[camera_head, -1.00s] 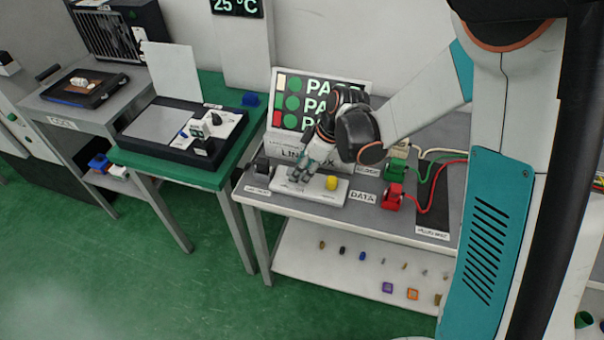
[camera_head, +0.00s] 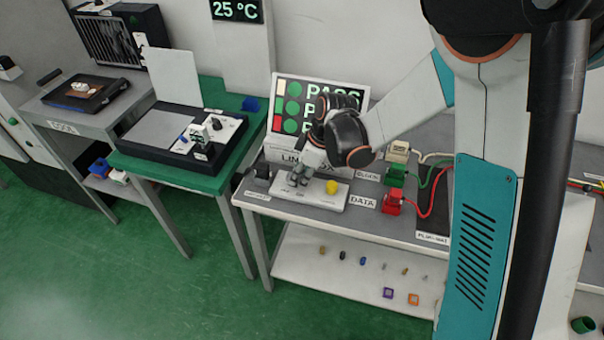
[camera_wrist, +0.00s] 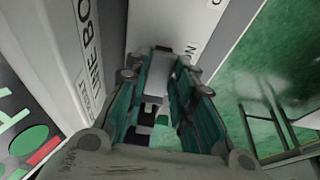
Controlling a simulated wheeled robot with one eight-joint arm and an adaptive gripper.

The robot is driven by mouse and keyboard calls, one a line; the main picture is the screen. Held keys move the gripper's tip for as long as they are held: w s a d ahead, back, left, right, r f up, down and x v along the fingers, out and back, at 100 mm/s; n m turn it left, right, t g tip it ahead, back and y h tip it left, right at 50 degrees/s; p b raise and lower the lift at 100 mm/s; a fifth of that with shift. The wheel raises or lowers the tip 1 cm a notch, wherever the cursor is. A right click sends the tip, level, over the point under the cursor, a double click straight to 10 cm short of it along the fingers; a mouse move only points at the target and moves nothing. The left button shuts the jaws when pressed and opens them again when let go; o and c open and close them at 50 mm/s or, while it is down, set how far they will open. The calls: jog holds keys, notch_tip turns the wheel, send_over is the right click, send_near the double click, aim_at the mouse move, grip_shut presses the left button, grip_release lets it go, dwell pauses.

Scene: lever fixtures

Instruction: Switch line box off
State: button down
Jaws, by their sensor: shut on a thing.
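The line box (camera_head: 284,156) is a white box with dark lettering, below the screen on the grey table. It also shows at the left in the wrist view (camera_wrist: 62,40). A low white panel (camera_head: 347,194) in front of it carries a yellow knob (camera_head: 332,187). My gripper (camera_head: 298,180) is low over the left part of this panel, left of the knob. In the wrist view my gripper (camera_wrist: 165,92) has its teal-padded fingers on both sides of a pale grey lever-like part (camera_wrist: 160,72) and is shut on it. The fingers hide its lower end; its on or off position cannot be told.
A small black block (camera_head: 263,171) stands left of the panel. Red (camera_head: 391,202) and green (camera_head: 395,176) connectors with cables sit to the right. The screen (camera_head: 285,88) stands behind. A green table (camera_head: 215,183) is at the left, with floor between.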

jog(key=h, duration=0.2)
jog(key=a+g+h, duration=0.1)
jog(key=shift+w+r+h+p, duration=0.2)
jog(key=shift+h+p, duration=0.1)
jog(key=shift+h, duration=0.1)
jog(key=c, duration=1.4)
grip_release()
jog(key=shift+o, duration=0.2)
notch_tip(320, 180, up, 12)
jog(key=shift+a, duration=0.25)
